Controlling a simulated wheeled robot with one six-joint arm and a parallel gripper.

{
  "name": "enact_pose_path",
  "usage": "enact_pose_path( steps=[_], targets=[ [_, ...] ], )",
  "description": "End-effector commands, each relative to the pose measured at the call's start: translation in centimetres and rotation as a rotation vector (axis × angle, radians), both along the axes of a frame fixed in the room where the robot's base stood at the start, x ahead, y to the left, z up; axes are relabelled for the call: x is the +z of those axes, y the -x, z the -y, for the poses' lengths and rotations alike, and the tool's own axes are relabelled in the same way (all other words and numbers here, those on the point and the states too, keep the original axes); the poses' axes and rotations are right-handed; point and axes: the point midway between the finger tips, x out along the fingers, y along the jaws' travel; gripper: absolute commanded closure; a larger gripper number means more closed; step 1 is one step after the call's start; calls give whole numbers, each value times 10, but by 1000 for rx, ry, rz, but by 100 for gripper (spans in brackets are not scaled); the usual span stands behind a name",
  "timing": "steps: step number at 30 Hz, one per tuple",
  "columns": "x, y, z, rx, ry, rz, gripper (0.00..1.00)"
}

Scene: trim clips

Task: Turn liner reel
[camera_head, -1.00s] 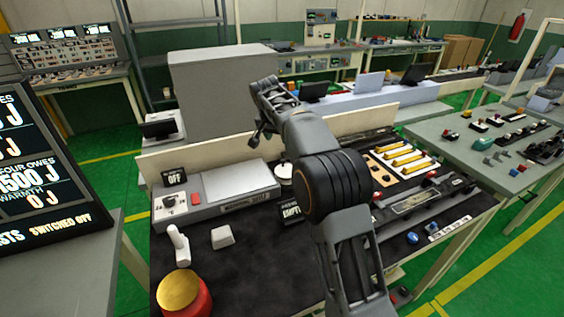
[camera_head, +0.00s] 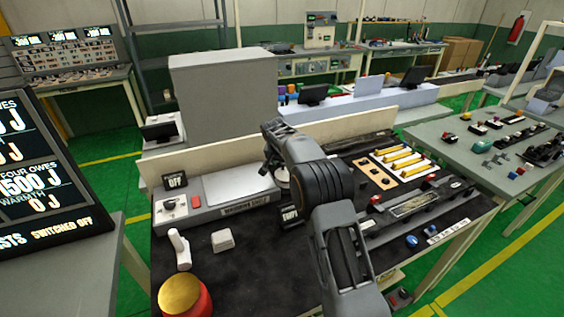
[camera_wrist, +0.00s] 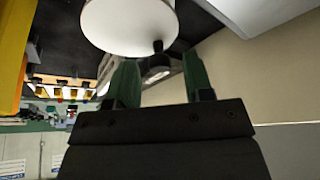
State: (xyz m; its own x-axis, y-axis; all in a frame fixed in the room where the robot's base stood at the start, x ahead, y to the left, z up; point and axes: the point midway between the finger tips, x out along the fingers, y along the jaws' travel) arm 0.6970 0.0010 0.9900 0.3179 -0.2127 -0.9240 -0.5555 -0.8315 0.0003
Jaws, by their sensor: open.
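The liner reel appears to be the white drum (camera_wrist: 130,22) at the top of the wrist view, with a small dark peg (camera_wrist: 158,47) at its edge. In the head view, a little of the white drum (camera_head: 282,175) shows at the back of the black-topped bench, mostly hidden behind my arm. My gripper (camera_wrist: 158,82) is open, its two green fingers apart. The peg lies in line with the gap between the fingers, just past their tips. I cannot tell whether anything touches. In the head view, my arm hides the fingertips.
Left of the drum is a grey unit (camera_head: 230,205) with a sign reading OFF (camera_head: 175,181). A small dark sign (camera_head: 291,216) stands in front of the drum. A row of yellow bars (camera_head: 402,160) lies to the right.

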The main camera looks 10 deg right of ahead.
Motion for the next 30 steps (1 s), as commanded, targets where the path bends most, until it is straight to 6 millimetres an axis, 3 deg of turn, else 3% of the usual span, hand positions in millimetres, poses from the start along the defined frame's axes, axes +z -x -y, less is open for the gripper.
enact_pose_path(
  steps=[10,24,30],
  targets=[
    [-2,-1,1,0,0,0,53],
    [-2,-1,1,0,0,0,98],
    [-2,-1,0,11,-1,0,100]
  ],
)
